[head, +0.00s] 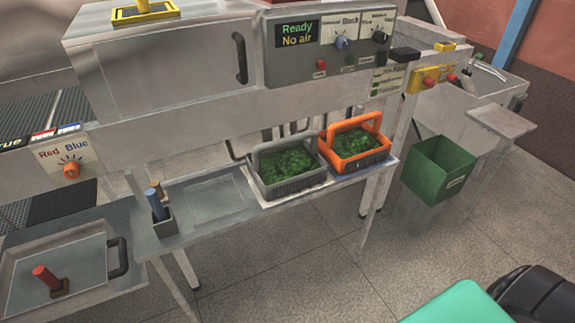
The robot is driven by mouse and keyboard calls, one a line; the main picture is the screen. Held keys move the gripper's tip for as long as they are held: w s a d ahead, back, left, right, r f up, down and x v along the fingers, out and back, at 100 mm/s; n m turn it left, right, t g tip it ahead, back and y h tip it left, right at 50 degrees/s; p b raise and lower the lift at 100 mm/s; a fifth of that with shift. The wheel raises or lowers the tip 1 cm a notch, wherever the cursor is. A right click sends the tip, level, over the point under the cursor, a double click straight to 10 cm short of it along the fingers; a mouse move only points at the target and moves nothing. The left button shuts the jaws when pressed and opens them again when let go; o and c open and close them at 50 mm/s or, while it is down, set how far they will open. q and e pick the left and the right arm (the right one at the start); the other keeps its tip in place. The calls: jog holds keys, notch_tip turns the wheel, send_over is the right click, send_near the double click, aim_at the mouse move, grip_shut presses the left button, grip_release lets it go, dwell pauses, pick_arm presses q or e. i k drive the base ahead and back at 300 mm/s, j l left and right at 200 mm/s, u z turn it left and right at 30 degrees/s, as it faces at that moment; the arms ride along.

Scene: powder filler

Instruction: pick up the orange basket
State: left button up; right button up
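The orange basket (374,163) stands upright on the right part of a narrow shelf under the machine's control panel. It has an orange rim and a raised orange handle, dark lower sides, and green contents inside. A grey basket (290,186) of similar shape, also with green contents, stands just to its left. Neither of my grippers shows in the head view.
The shelf (205,195) has bare room left of the grey basket, with a small holder (165,226) on it. A green bin (438,169) stands to the right. The floor in front is clear.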

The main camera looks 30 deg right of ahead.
aim_at(347, 146)
jog(key=z, duration=1.3)
jog(key=i+l+u, duration=0.1)
jog(key=u, duration=0.7)
jog(key=i+l+u, duration=0.15)
jog(key=l+u, duration=0.2)
jog(key=l, duration=0.35)
jog(key=l+u, duration=0.35)
jog(key=l, duration=0.4)
jog(key=l+u, duration=0.35)
jog(key=l, duration=0.4)
